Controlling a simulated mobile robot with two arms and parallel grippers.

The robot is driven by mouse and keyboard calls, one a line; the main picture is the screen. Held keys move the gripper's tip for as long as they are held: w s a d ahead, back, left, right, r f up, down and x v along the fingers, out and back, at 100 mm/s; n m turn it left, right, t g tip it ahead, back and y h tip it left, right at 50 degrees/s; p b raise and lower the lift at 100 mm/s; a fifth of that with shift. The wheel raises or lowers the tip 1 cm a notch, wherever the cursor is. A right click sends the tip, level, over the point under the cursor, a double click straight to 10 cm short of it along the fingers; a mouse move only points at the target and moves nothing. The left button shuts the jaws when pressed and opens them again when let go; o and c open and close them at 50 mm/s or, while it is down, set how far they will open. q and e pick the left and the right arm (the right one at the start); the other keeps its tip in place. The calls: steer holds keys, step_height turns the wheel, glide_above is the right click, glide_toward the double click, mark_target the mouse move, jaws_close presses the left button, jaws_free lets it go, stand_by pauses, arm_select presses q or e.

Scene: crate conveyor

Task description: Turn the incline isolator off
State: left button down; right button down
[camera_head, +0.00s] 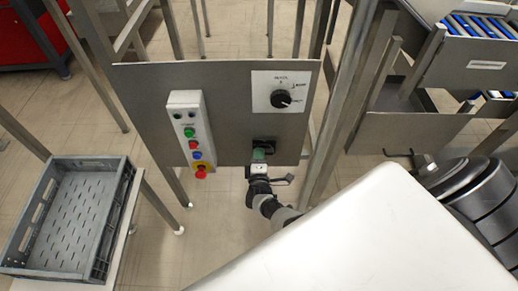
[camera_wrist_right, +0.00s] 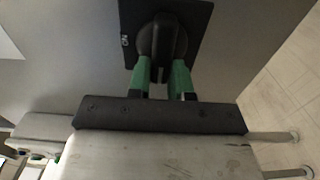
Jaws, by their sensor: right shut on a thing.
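The incline isolator is a black square plate with a dark rotary knob, low on the right of a grey panel (camera_head: 225,112). Its plate (camera_head: 257,142) is mostly hidden behind my gripper in the head view. In the right wrist view the plate (camera_wrist_right: 195,20) and the knob (camera_wrist_right: 162,38) are seen close up, with a small pale mark at the plate's left edge. My right gripper (camera_head: 260,154) reaches up to the knob, and its green fingertips (camera_wrist_right: 162,72) are shut on it, one on each side. The knob's bar looks roughly upright in the wrist view. My left gripper is not in view.
A button box (camera_head: 191,132) with green, red, blue and red-on-yellow buttons is left on the panel. A black selector dial (camera_head: 281,99) on a white plate is above the isolator. A grey crate (camera_head: 110,215) stands at left. Metal posts (camera_head: 343,110) rise close to the right.

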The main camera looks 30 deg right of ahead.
steer(key=shift+a, duration=0.1)
steer(key=c, duration=1)
jaws_free()
steer(key=p+v, duration=0.4)
steer(key=v, duration=0.6)
steer(key=shift+s+a, duration=0.15)
steer(key=shift+s, duration=0.2)
